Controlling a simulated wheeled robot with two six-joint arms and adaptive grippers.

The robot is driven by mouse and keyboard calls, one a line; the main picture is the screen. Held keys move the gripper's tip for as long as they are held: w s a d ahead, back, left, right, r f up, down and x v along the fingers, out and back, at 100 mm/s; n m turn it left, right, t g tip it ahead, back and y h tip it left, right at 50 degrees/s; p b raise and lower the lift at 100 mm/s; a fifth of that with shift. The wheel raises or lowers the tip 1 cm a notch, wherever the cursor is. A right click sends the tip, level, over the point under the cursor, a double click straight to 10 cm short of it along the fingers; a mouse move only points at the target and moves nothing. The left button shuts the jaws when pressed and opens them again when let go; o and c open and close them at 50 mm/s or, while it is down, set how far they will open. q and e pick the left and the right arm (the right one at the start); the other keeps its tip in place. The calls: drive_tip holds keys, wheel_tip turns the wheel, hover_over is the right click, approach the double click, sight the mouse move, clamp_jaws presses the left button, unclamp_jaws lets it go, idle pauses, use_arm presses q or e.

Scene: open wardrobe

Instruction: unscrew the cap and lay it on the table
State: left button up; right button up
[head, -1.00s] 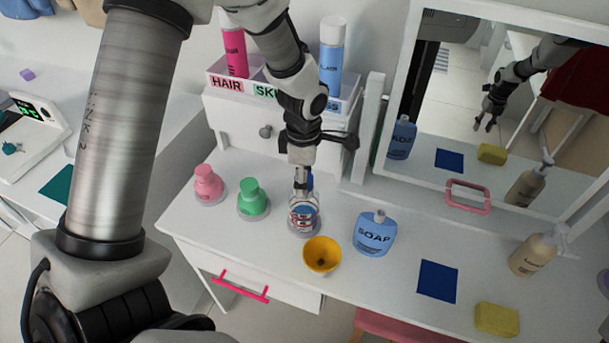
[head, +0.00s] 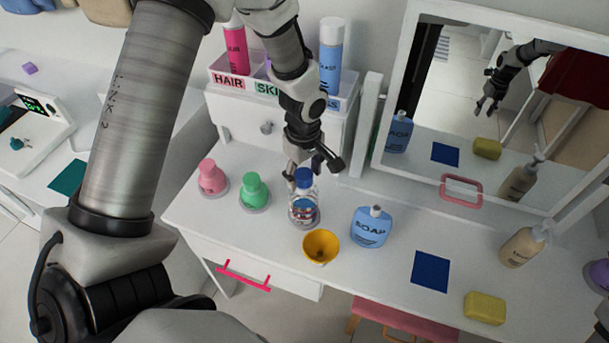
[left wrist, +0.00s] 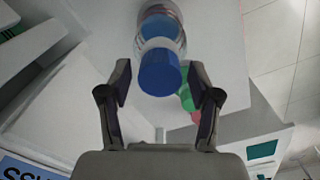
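A clear bottle (head: 304,208) with red and white bands stands upright on a grey disc on the white table. Its blue cap (head: 304,178) sits on top; the cap (left wrist: 159,72) and bottle (left wrist: 160,22) also show in the left wrist view. My left gripper (head: 312,166) is just above and behind the cap in the head view. In the left wrist view its fingers (left wrist: 162,85) are spread, with a gap on each side of the cap. My right gripper is not directly in view; an arm with a gripper shows in the mirror, whose I cannot tell.
Green (head: 254,191) and pink (head: 212,178) bottles stand left of the clear one. A yellow bowl (head: 320,246) and blue soap bottle (head: 371,227) stand in front and right. A blue square (head: 430,271) and yellow block (head: 485,308) lie further right. The mirror (head: 455,120) rises behind.

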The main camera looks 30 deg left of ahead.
use_arm(q)
drive_tip(key=c, duration=0.9)
drive_tip(key=shift+f+n+b, duration=0.15)
drive_tip(key=shift+n+b, duration=0.45)
drive_tip(key=shift+n, duration=0.1)
drive_tip(key=n+b, duration=0.3)
drive_tip(key=n, duration=0.3)
clamp_jaws()
drive_tip(key=n+b, duration=0.3)
drive_tip(key=n, duration=0.2)
drive_tip(key=shift+n, duration=0.4)
drive_tip(key=n+b, duration=0.1)
drive_tip(key=n, duration=0.2)
drive_tip(key=shift+n, duration=0.3)
drive_tip(key=shift+r+n, duration=0.2)
drive_tip(key=shift+n, duration=0.1)
